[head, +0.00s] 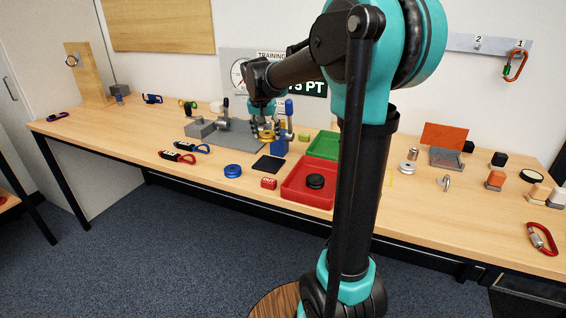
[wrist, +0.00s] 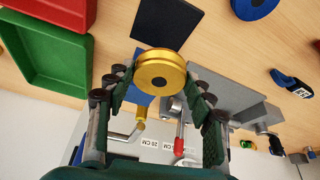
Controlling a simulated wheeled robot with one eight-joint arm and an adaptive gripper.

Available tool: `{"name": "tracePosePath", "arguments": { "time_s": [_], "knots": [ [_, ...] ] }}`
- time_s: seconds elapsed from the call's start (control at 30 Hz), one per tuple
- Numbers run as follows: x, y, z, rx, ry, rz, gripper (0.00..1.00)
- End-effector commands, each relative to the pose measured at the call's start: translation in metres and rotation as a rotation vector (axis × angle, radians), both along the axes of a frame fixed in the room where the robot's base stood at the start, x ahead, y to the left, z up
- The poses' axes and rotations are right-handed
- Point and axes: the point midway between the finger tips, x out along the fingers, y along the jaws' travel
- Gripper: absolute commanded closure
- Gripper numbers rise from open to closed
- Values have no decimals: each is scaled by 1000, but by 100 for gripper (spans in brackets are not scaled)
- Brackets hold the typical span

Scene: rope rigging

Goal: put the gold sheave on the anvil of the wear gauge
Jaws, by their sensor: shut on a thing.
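The gold sheave (wrist: 160,70) is a grooved disc with a small centre hole. My gripper (wrist: 161,78) is shut on it, with one finger on each side. In the head view the gold sheave (head: 266,135) is at my gripper (head: 263,122), beside a blue upright device (head: 289,124) that looks like the wear gauge. Blue parts of this device (wrist: 139,98) show behind and below the sheave in the wrist view. The anvil is hidden, and I cannot tell whether the sheave touches it.
A grey plate with a clamp block (head: 200,128) lies left of the device. A black pad (head: 268,164), a blue disc (head: 233,171) and a small red block (head: 268,183) lie in front. A green tray (head: 322,146) and a red tray (head: 296,190) holding a black disc stand right.

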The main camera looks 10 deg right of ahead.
Motion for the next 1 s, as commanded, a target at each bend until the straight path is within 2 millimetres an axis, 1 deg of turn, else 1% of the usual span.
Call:
{"name": "tracePosePath", "arguments": {
  "time_s": [0.23,0.3,0.47,0.6,0.7,0.8,1.0],
  "knots": [
    [0,0,-40,0,0,0,78],
    [0,0,-49,0,0,0,78],
    [0,0,-62,0,0,0,78],
    [0,0,-83,0,0,0,78],
    [0,0,-94,0,0,0,78],
    [0,0,-98,0,0,0,78],
    [0,0,-98,0,0,0,78]
  ]
}}
